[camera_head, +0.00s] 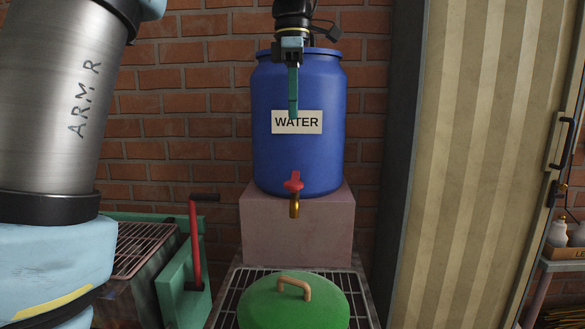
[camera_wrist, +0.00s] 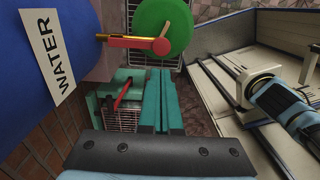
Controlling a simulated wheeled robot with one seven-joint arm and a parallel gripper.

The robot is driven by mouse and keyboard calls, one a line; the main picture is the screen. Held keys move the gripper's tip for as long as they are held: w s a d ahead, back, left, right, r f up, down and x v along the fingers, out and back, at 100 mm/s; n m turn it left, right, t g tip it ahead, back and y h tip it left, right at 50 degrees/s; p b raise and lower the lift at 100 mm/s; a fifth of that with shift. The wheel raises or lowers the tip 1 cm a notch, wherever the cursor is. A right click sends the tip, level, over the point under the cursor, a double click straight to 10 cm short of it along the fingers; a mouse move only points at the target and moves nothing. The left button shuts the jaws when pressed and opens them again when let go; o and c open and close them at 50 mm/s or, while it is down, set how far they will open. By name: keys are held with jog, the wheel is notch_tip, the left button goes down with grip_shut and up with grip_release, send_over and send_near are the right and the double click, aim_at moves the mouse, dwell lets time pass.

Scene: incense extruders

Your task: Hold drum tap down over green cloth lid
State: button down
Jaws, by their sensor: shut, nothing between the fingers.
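The blue drum (camera_head: 299,160) has a white WATER label and stands on a pinkish block. Its tap (camera_head: 294,190) has a red handle and a brass spout pointing down; it also shows in the wrist view (camera_wrist: 128,40). The round green lid (camera_head: 270,307) with a tan arched handle lies below and in front of the tap. It also shows in the wrist view (camera_wrist: 150,15), partly behind the tap. My gripper (camera_head: 292,114) points down before the drum, above the tap and apart from it. Its teal fingers (camera_wrist: 158,75) are closed together and empty.
A wire rack (camera_head: 240,290) lies under the lid. A teal device with a red lever (camera_head: 194,245) stands left of it. A brick wall (camera_head: 180,120) is close behind the drum.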

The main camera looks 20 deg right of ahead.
aim_at(293, 183)
jog(key=f+p, duration=0.1)
jog(key=f, duration=1.2)
jog(key=shift+s+p, duration=0.2)
jog(key=shift+p, duration=0.15)
jog(key=f+b, duration=0.1)
jog(key=b, duration=0.1)
jog(key=f+t+b, duration=0.1)
jog(key=shift+s+a+f+b, duration=0.2)
jog(key=shift+s+f+b, duration=0.05)
jog(key=shift+s+b, duration=0.15)
jog(key=shift+w+r, duration=0.1)
jog(key=shift+r, duration=0.15)
jog(key=shift+r+p, duration=0.1)
jog(key=shift+p, duration=0.25)
jog(key=shift+r+p, duration=0.75)
